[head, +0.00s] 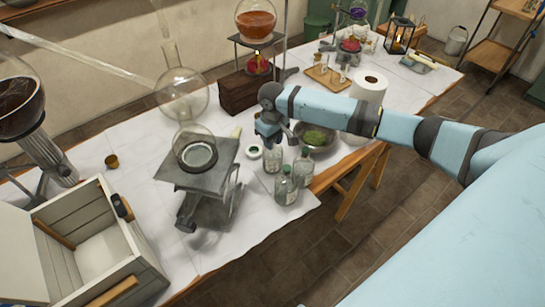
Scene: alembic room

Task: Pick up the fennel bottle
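Three small glass bottles stand close together near the front edge of the white-covered table. One is at the back left (273,160), one at the right (304,166), and one with a green top in front (287,188). Their labels are too small to read, so I cannot tell which is the fennel bottle. My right arm reaches in from the right, and my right gripper (268,134) points down just above or behind the back-left bottle. Its fingers are small and dark, and I cannot tell whether they are open or touch the glass. My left gripper is not in view.
A bowl of green herbs (316,138) sits right of the bottles, beneath my arm, near a paper roll (369,86). A metal lab jack (205,180) with round glassware stands left. An open wooden crate (85,240) is at front left. Bare cloth lies around the bottles' front.

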